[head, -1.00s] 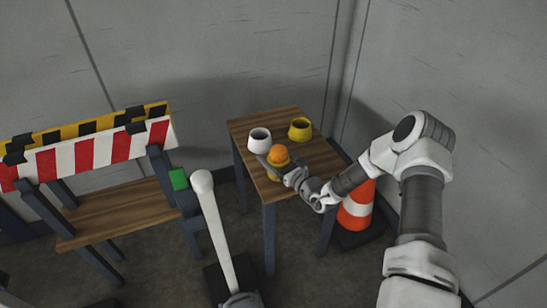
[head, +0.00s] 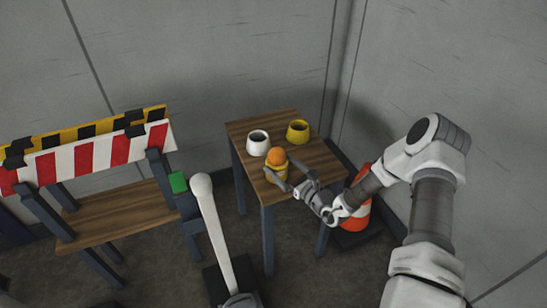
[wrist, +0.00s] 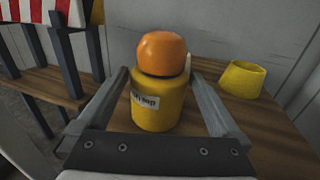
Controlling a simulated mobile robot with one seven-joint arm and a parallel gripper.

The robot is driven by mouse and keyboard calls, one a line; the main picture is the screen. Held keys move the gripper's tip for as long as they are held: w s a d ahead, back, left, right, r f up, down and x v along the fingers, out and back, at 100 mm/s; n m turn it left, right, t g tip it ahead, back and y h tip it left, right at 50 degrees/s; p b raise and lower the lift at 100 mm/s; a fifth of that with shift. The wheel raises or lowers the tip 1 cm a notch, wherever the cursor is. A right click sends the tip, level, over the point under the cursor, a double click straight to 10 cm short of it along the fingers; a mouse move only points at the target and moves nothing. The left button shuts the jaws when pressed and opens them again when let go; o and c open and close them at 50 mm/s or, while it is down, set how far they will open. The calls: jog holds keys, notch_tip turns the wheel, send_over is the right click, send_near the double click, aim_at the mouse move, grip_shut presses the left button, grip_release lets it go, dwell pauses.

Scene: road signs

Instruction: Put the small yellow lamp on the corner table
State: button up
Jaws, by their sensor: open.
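The small yellow lamp (head: 276,167), a yellow body with an orange dome, stands upright on the wooden corner table (head: 316,155), near its front edge. In the wrist view the lamp (wrist: 158,104) shows a white label on its body. My gripper (head: 291,177) is open at the lamp. In the wrist view its two fingers lie to the left and right of the lamp's body, with a visible gap on the right. I cannot tell whether the left finger touches it.
A white cup (head: 258,146) and a yellow cup (head: 298,132) stand farther back on the table. A traffic cone (head: 357,209) is on the floor to the right. A striped barrier (head: 100,152) with a wooden shelf and a white post (head: 215,230) are to the left.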

jog(key=v, duration=0.7)
jog(key=shift+p, duration=0.4)
jog(key=s+a+r+n+g+y, duration=0.1)
jog(key=s+a+r+n+g, duration=0.3)
jog(key=s+r+n+g, duration=0.45)
jog(key=s+a+r+n+g, duration=0.4)
jog(key=s+r+n+g, duration=0.15)
jog(key=r+n, duration=0.5)
jog(key=s+d+r+n+t+h, duration=0.6)
jog(key=s+d+r+n+h, duration=0.3)
jog(key=s+d+r+h, duration=0.55)
notch_tip(320, 180, up, 12)
jog(key=y+p, duration=0.2)
jog(key=p, duration=1.1)
jog(key=shift+s+p, duration=0.25)
jog(key=shift+p, duration=0.05)
